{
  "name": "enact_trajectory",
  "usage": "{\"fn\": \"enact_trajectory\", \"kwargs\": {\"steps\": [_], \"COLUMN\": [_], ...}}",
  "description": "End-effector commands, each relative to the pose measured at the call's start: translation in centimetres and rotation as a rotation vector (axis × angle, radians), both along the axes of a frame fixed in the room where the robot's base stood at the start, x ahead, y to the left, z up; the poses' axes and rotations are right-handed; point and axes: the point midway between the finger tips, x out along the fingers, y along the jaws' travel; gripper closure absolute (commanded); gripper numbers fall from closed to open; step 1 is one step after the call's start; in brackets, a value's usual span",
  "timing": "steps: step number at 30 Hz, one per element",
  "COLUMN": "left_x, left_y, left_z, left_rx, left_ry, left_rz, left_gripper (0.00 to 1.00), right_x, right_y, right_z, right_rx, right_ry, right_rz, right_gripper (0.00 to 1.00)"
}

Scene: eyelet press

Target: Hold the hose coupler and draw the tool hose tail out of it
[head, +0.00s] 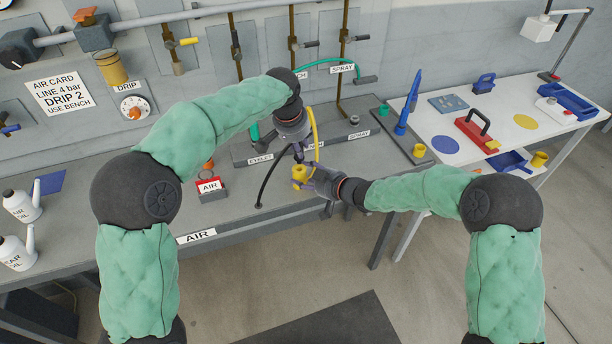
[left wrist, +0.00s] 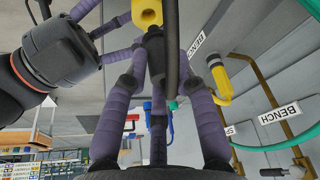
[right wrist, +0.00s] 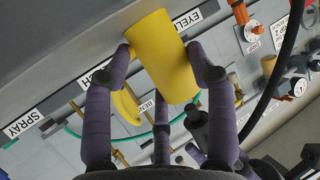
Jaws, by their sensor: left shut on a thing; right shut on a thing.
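The yellow hose coupler (head: 299,173) is held above the bench's front edge. My right gripper (head: 309,180) is shut on it; in the right wrist view the coupler (right wrist: 163,55) sits tilted between the fingers. My left gripper (head: 299,150) is just above, shut on the dark hose tail (left wrist: 156,55). In the left wrist view the tail meets the yellow coupler (left wrist: 146,12); I cannot tell how deep it sits inside. A black hose (head: 270,172) curves down to the bench; it also shows in the right wrist view (right wrist: 284,65).
A yellow curved hose (head: 315,132) hangs close beside my left gripper. A rail with labels and pipe drops stands behind on the bench (head: 240,212). A red AIR block (head: 210,187) is to the left. A white table (head: 500,130) with tools is at right.

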Motion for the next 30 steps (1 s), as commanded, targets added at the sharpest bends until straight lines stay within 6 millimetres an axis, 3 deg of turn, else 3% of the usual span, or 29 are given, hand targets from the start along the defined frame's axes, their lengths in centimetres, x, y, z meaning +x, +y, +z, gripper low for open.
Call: {"fn": "enact_trajectory", "kwargs": {"steps": [30], "left_x": [-0.1], "left_y": [0.0], "left_z": [3.0], "left_rx": [0.0], "left_ry": [0.002], "left_rz": [0.0], "left_gripper": [1.0], "right_x": [0.0], "right_y": [-0.1], "right_z": [-0.2], "right_rx": [-0.003], "right_ry": [0.003], "right_rz": [-0.002], "right_gripper": [0.78]}}
